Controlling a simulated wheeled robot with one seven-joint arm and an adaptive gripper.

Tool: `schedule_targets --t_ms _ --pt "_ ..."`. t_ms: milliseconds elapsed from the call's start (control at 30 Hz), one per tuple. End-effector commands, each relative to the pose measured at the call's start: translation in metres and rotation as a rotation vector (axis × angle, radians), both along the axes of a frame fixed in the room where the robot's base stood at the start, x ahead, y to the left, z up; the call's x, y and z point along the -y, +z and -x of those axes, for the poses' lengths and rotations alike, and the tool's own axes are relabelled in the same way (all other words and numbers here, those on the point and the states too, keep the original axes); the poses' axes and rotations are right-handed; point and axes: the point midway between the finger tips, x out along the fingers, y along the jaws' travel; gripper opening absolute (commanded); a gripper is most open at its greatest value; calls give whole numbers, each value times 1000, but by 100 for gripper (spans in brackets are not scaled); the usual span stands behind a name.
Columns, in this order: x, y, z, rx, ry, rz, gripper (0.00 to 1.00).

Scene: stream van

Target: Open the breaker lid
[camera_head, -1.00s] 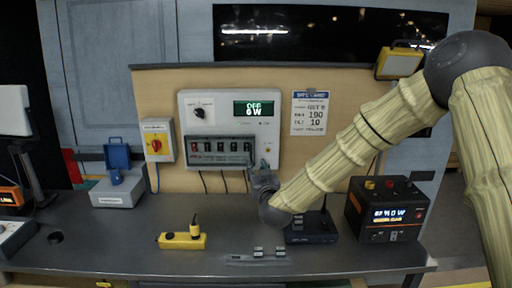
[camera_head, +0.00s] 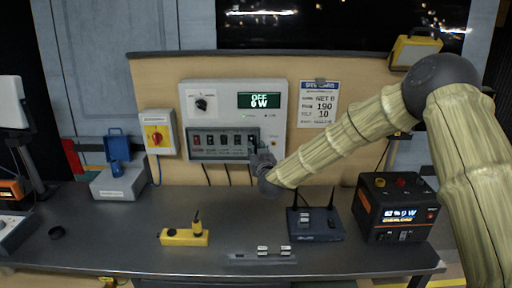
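The breaker panel (camera_head: 220,100) is a pale box on the tan backboard, with a dial and a display reading "OFF 0 W". Along its lower part is the breaker strip (camera_head: 205,146), a grey-framed row of several switches, the leftmost red. I cannot tell whether a clear lid covers them. My gripper (camera_head: 256,146) is at the strip's right end, in front of the last switches, and hides that corner. Its fingers are small and dark here, so I cannot tell whether they are open or touching the strip.
A yellow box with a red knob (camera_head: 157,133) hangs left of the panel, and a notice (camera_head: 317,104) hangs right. On the bench stand a router (camera_head: 315,223), a black power unit (camera_head: 396,208), a yellow power strip (camera_head: 184,237) and a grey box with a blue part (camera_head: 119,181).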

Motion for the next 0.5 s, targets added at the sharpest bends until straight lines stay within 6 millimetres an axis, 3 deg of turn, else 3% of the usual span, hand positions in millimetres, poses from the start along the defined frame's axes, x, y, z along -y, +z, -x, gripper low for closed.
schedule_targets --t_ms 467,500 --pt "-3 -1 -13 -1 2 -1 30" --pt "-3 0 -12 -1 2 -1 25"
